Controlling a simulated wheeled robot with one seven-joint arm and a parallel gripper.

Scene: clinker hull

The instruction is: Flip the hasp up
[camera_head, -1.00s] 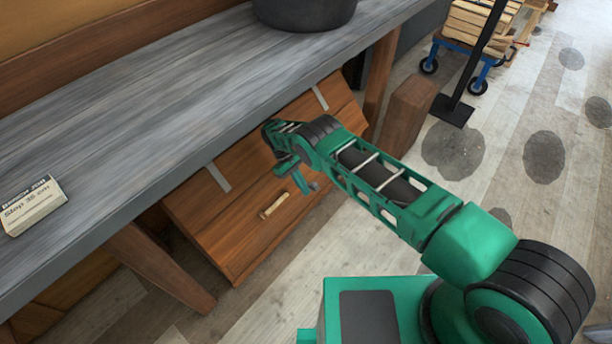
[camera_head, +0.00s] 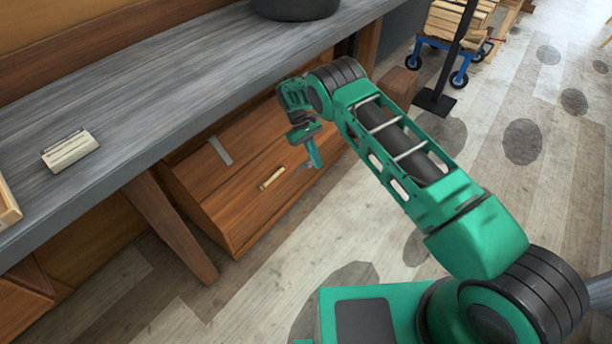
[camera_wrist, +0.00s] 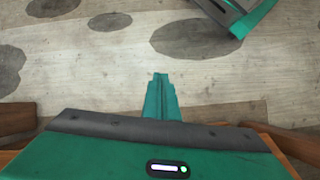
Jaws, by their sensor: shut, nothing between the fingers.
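A brown wooden chest (camera_head: 217,206) stands under the workbench in the head view. A grey metal strap (camera_head: 220,151) lies on its lid, and a short pale bar (camera_head: 271,179) is on its front. A small grey piece (camera_head: 304,166) shows beside my fingertips and may be the hasp; it is too small and partly covered to be sure. My gripper (camera_head: 316,161) is shut and empty, pointing down in front of the chest's right part. Contact with the chest cannot be told. In the wrist view my shut fingers (camera_wrist: 162,82) appear over floor, and no hasp shows.
The grey workbench (camera_head: 170,85) overhangs the chest, with a slanted wooden leg (camera_head: 170,225) at left. A small labelled box (camera_head: 70,152) and a dark round vessel (camera_head: 296,8) rest on top. A black post (camera_head: 437,99) and blue trolley (camera_head: 459,60) stand at right.

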